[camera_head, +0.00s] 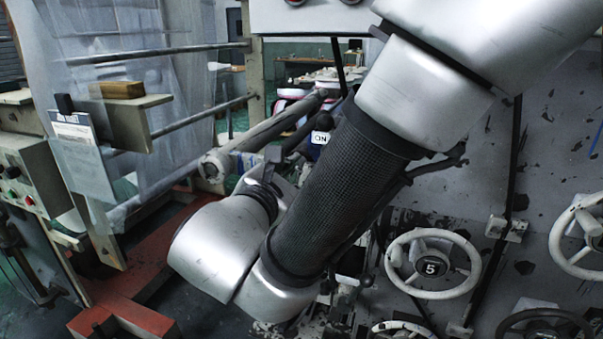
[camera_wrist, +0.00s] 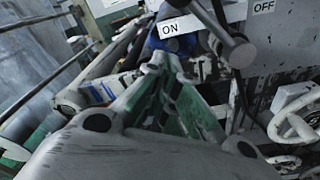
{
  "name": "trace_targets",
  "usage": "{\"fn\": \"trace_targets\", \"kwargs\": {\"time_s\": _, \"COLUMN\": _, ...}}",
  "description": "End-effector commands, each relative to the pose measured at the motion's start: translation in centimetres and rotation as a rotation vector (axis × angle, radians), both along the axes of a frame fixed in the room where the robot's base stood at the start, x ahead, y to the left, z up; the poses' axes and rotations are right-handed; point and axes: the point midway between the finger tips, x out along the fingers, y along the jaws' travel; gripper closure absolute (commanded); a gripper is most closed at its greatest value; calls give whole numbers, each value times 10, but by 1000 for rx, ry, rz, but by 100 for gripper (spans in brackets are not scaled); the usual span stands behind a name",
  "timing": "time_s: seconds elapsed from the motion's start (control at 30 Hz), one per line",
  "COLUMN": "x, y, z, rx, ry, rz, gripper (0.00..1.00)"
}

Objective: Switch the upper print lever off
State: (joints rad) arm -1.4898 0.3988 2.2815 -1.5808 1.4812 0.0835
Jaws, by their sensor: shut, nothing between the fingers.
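The print lever (camera_wrist: 212,24) is a dark grey rod in the wrist view. It runs from a round pivot (camera_wrist: 242,53) up and left, beside the white ON label (camera_wrist: 171,28). The white OFF label (camera_wrist: 263,7) is at the upper right, away from the rod. My gripper (camera_wrist: 167,62) reaches up from the bottom of the wrist view with its fingertips together and empty. The tips appear just below the ON label and left of the pivot; I cannot tell whether they touch anything. In the head view the ON label (camera_head: 321,138) shows beside my arm, which hides much of the lever area.
Handwheels, one marked 5 (camera_head: 431,266), stand on the grey machine panel at right. A pale roller (camera_head: 262,132) lies behind my arm. A control box (camera_head: 28,178) and a red base frame (camera_head: 150,255) are at left.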

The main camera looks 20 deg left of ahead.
Motion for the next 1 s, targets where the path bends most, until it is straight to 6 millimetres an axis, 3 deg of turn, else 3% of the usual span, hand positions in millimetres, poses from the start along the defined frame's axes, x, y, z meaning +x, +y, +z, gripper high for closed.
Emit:
{"fn": "trace_targets", "kwargs": {"time_s": 0.1, "x": 27, "y": -2, "z": -2, "rx": 0, "ry": 0, "rz": -6, "gripper": 100}}
{"fn": "trace_targets", "kwargs": {"time_s": 0.2, "x": 42, "y": -4, "z": 1, "rx": 3, "ry": 0, "rz": -2, "gripper": 100}}
{"fn": "trace_targets", "kwargs": {"time_s": 0.5, "x": 49, "y": -20, "z": 28, "rx": 3, "ry": 1, "rz": 0, "gripper": 100}}
{"fn": "trace_targets", "kwargs": {"time_s": 1.0, "x": 49, "y": -20, "z": 30, "rx": 10, "ry": 0, "rz": 1, "gripper": 100}}
